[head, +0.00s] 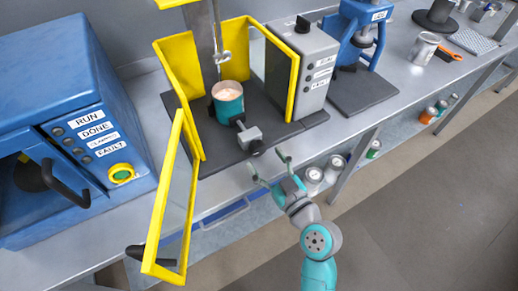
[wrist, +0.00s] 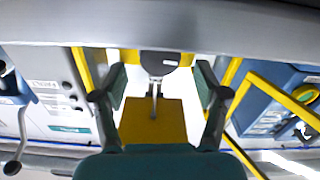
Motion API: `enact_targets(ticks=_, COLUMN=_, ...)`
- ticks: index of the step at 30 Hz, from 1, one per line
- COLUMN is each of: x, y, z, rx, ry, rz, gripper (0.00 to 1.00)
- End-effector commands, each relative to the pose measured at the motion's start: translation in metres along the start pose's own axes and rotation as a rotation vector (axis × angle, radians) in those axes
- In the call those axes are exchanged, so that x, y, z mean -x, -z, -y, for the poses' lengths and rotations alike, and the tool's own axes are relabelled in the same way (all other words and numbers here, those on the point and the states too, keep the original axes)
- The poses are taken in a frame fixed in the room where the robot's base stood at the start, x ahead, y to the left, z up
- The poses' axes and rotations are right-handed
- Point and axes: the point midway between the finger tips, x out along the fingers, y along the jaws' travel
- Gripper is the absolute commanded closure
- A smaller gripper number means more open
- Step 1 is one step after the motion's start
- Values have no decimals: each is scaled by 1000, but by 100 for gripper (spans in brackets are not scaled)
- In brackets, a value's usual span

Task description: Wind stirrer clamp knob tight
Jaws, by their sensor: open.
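The clamp knob (head: 256,147) is a small dark knob on the front of a grey clamp block (head: 249,134). The clamp sits at the front of the dark base, before a teal can (head: 228,101) with pale contents, below the stirrer shaft (head: 216,45). My gripper (head: 269,168) is open and empty, just in front of the knob and a little apart from it. In the wrist view, my gripper (wrist: 160,80) has its fingers spread to either side of a dark rounded shape, which looks like the knob (wrist: 160,63). How far the knob is turned cannot be told.
A yellow-framed guard door (head: 168,205) stands swung open to the left of my arm. A blue cabinet (head: 60,110) is at the left. A grey control box (head: 310,65) and a blue press (head: 360,30) are at the right. Cans stand on the lower shelf.

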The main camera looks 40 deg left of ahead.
Motion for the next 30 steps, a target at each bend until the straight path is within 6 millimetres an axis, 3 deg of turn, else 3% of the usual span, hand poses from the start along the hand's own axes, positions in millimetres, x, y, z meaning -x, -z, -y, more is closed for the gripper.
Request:
enact_targets(ticks=3, x=-19, y=1, z=1, rx=1, ry=3, rz=-1, gripper=27)
enact_targets(ticks=9, x=-37, y=1, z=0, rx=-1, ry=1, rz=-1, gripper=27)
enact_targets(ticks=20, x=-41, y=0, z=0, rx=-1, ry=0, rz=0, gripper=27)
enact_targets(ticks=27, x=-41, y=0, z=0, rx=-1, ry=0, rz=0, gripper=84)
enact_targets(ticks=30, x=-41, y=0, z=0, rx=-2, ry=0, rz=0, gripper=87)
